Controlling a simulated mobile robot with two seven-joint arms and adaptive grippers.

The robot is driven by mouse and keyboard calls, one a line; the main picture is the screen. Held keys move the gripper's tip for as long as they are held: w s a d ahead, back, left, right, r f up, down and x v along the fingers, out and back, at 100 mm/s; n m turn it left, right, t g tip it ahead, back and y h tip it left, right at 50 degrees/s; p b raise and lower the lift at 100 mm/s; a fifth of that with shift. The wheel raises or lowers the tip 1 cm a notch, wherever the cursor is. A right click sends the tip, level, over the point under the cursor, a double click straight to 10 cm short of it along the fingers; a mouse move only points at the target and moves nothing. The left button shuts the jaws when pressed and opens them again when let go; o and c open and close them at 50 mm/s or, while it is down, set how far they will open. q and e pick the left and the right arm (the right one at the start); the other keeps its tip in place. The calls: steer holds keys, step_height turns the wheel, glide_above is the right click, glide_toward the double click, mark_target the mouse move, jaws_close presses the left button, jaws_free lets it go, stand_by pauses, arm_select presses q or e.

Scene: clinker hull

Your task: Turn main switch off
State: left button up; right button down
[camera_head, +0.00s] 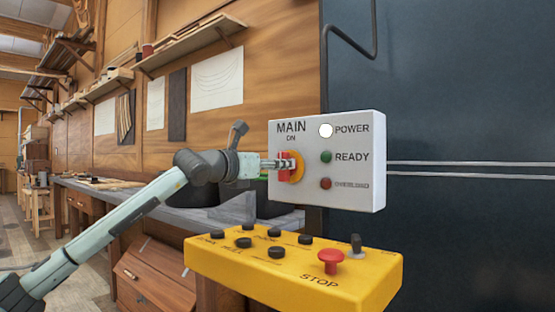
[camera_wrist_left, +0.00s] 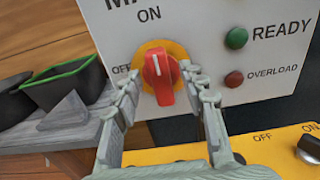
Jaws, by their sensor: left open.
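The main switch (camera_head: 298,167) is a red handle on a yellow disc, on the front of a white control box (camera_head: 352,190). In the left wrist view the red handle (camera_wrist_left: 159,75) stands near upright, its white line pointing up towards ON; OFF is marked to its left. My left gripper (camera_head: 279,164) is at the switch and partly hides it in the head view. In the left wrist view its fingers (camera_wrist_left: 163,84) are open, one on each side of the handle; I cannot tell whether either touches it. My right gripper is not in view.
The box also carries a white POWER lamp (camera_head: 326,131), a green READY lamp (camera_head: 326,157) and a red OVERLOAD lamp (camera_head: 326,183). Below juts a yellow pendant panel (camera_head: 225,265) with several black buttons and a red STOP button (camera_head: 331,260). A grey bench (camera_head: 130,194) stands behind my left arm.

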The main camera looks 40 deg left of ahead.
arm_select(q)
steer(key=shift+w, duration=0.15)
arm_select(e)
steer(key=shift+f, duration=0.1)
arm_select(q)
jaws_close()
steer(key=shift+f, duration=0.1)
